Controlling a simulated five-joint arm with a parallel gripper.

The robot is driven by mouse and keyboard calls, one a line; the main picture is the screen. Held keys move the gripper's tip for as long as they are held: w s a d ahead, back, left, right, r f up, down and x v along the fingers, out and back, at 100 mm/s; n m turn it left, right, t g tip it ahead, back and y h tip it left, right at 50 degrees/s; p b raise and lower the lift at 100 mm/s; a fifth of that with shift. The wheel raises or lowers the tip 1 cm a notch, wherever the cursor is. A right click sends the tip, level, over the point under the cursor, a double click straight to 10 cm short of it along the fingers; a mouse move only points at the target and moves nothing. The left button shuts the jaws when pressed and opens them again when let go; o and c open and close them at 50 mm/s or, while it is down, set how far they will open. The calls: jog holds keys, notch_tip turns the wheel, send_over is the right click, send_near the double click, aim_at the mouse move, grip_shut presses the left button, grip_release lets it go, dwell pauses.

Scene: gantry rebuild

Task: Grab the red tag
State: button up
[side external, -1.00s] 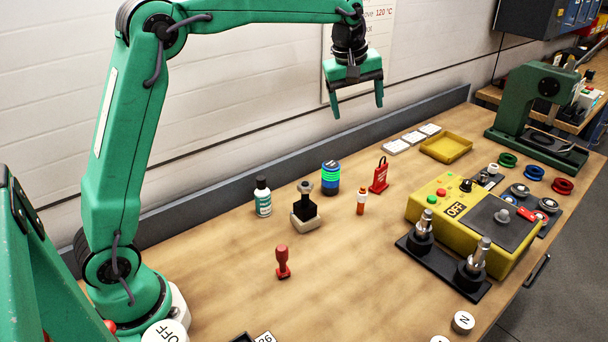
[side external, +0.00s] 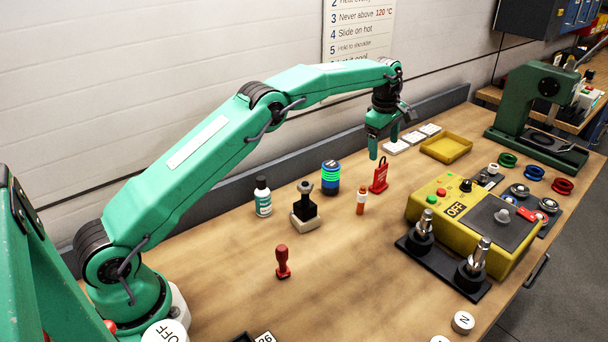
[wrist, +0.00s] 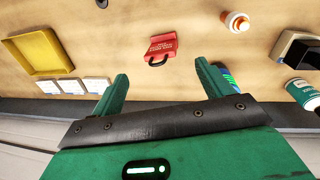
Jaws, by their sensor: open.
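The red tag (side external: 379,177) stands upright on the wooden bench, with a dark loop at its top and white print on its face. It also shows in the wrist view (wrist: 161,46), beyond and between the fingertips. My green gripper (side external: 383,148) is open and empty, pointing down just above and behind the tag in the side view. In the wrist view its two fingers (wrist: 160,75) are spread wide, and the tag is apart from both of them.
An orange-and-white tube (side external: 361,202) and a blue-green cylinder (side external: 331,178) stand close to the tag. White tiles (side external: 397,147) and a yellow tray (side external: 446,148) lie behind right. A yellow control box (side external: 450,235) stands at the right.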

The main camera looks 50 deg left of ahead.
aim_at(382, 166)
jog(key=shift+w+a+f, duration=0.1)
jog(key=shift+w+f, duration=0.1)
jog(key=shift+f, duration=1.2)
jog(key=shift+w+a+f, duration=0.1)
jog(key=shift+w+f, duration=0.05)
jog(key=shift+f, duration=1.2)
jog(key=shift+w+a+f, duration=0.1)
jog(key=shift+w+f, duration=0.1)
jog(key=shift+f, duration=1.2)
jog(key=c, duration=1.3)
jog(key=shift+r, duration=0.1)
jog(key=shift+c, duration=0.2)
jog(key=shift+r, duration=0.55)
grip_shut()
jog(key=shift+r, duration=4.4)
